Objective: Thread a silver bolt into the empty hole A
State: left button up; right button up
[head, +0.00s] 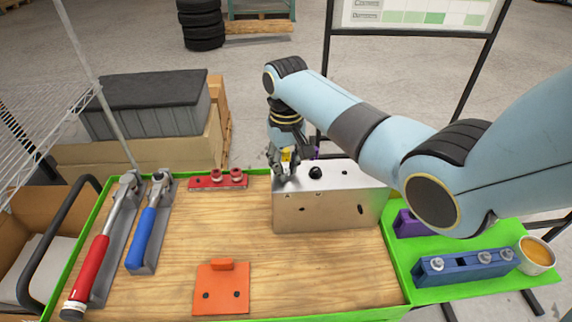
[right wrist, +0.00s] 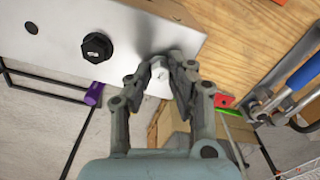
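The silver box-shaped chassis (head: 330,210) stands at the back right of the wooden table; its top also shows in the right wrist view (right wrist: 65,25). My right gripper (head: 284,172) is over the left end of the chassis top, pointing down. In the right wrist view its fingertips (right wrist: 159,70) close around the head of a silver bolt (right wrist: 158,73). The bolt's shank is hidden, so I cannot tell whether it is in a hole. A black fitting (right wrist: 97,47) and an open hole (right wrist: 32,28) are farther along the top. My left gripper is not in view.
A blue block (head: 465,266) with several silver bolts, a purple block (head: 409,224) and an orange-filled cup (head: 537,255) are at the right. A red wrench (head: 103,248), a blue wrench (head: 147,225), a red rack (head: 218,181) and an orange plate (head: 221,290) are on the table.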

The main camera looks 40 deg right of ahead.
grip_shut()
